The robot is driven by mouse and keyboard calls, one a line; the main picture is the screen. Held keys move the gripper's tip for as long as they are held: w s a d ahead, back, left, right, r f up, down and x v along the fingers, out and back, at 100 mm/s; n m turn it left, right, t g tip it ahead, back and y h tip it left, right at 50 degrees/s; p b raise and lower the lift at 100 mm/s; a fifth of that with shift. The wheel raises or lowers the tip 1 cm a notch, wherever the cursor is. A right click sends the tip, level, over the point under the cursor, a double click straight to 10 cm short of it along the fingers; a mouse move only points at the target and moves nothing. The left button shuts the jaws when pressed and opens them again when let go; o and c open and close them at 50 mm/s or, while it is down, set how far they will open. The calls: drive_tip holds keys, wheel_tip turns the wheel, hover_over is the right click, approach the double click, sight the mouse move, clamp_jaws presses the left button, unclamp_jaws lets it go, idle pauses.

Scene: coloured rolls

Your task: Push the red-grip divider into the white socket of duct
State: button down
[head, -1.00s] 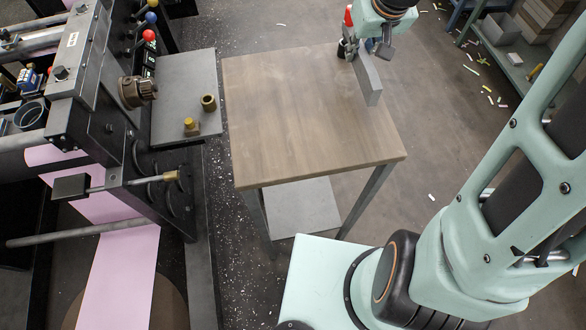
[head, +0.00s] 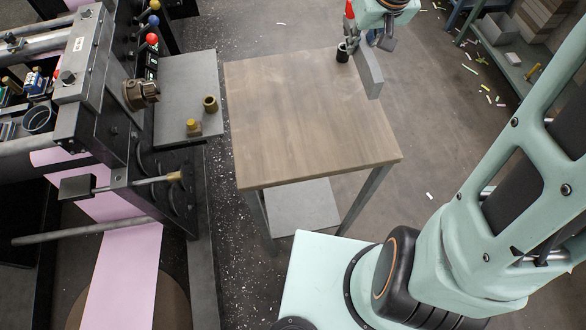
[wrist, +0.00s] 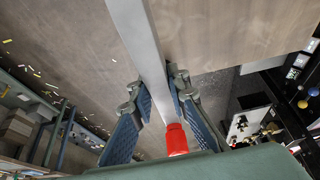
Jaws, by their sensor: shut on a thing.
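The divider is a flat grey plate (head: 369,72) with a red grip (head: 349,10). My gripper (head: 373,38) is shut on it at the far right edge of the table, at the top of the head view. In the wrist view the plate (wrist: 154,50) runs between my two blue-padded fingers (wrist: 161,92), and the red grip (wrist: 176,140) sits close to the palm. I cannot tell whether the plate touches the table. No white socket or duct can be made out in these views.
On the left stands a dark machine with a grey side shelf (head: 185,85). A shelf with boxes (head: 500,55) is at the far right.

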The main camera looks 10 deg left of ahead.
drive_tip(key=s+d+f+m+h, duration=0.1)
drive_tip(key=s+d+f+m, duration=0.1)
drive_tip(key=d+f, duration=0.3)
drive_tip(key=s+d+f+m, duration=0.2)
drive_tip(key=d+f, duration=0.3)
drive_tip(key=d, duration=0.7)
drive_tip(key=shift+s+d+m+t+h, duration=0.3)
drive_tip(key=shift+s+h, duration=0.1)
drive_tip(key=shift+s, duration=0.3)
